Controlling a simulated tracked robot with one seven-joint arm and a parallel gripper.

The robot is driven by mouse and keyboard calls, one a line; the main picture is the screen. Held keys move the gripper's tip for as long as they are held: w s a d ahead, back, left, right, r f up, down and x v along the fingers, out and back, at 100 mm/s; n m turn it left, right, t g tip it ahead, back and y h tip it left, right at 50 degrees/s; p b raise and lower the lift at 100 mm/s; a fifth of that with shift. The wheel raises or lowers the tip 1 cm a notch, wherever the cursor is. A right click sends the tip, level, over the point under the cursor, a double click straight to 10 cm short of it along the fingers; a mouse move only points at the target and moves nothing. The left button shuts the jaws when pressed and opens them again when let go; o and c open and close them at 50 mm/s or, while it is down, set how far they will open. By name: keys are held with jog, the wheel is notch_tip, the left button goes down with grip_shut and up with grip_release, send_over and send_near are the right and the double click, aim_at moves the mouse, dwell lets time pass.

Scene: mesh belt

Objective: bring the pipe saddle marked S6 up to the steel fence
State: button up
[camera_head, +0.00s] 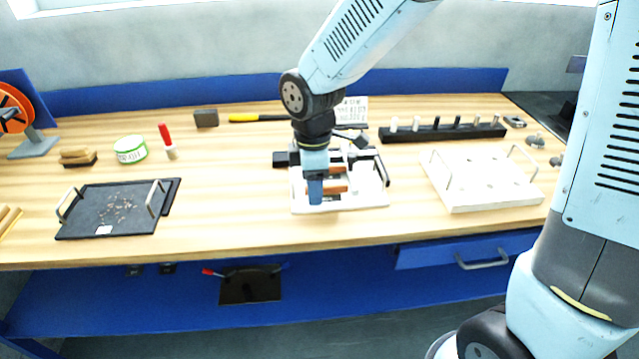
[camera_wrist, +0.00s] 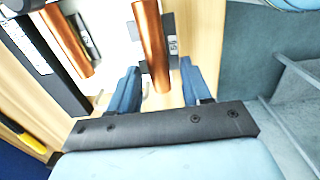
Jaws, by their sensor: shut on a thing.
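My gripper (camera_head: 315,197) is over the front left part of a white board (camera_head: 362,202) on the bench. In the wrist view its two blue fingers (camera_wrist: 157,88) stand on either side of a dark grey saddle (camera_wrist: 160,78) carrying a copper pipe (camera_wrist: 151,40), and they are shut on it. A label on this saddle is turned sideways and too small to read surely. A second copper pipe (camera_wrist: 66,40) on another saddle lies to the left, apart from the held one. A long dark bar (camera_wrist: 45,62) runs beyond it; I cannot tell whether it is the steel fence.
A white tray with handles (camera_head: 487,183) stands to the right, and a dark tray (camera_head: 110,212) to the left. A black rack of pegs (camera_head: 440,133) and a yellow-handled tool (camera_head: 258,118) lie behind. The bench between the dark tray and the board is clear.

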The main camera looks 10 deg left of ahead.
jog(key=shift+w+a+f, duration=0.25)
jog(key=shift+w+f, duration=0.5)
jog(key=shift+w, duration=0.05)
jog(key=shift+w+a+f, duration=0.2)
jog(key=shift+w+f, duration=0.55)
jog(key=shift+w+d, duration=0.4)
jog(key=shift+d, duration=0.45)
dwell(1.0)
jog(key=o, duration=1.4)
jog(key=shift+c, duration=0.2)
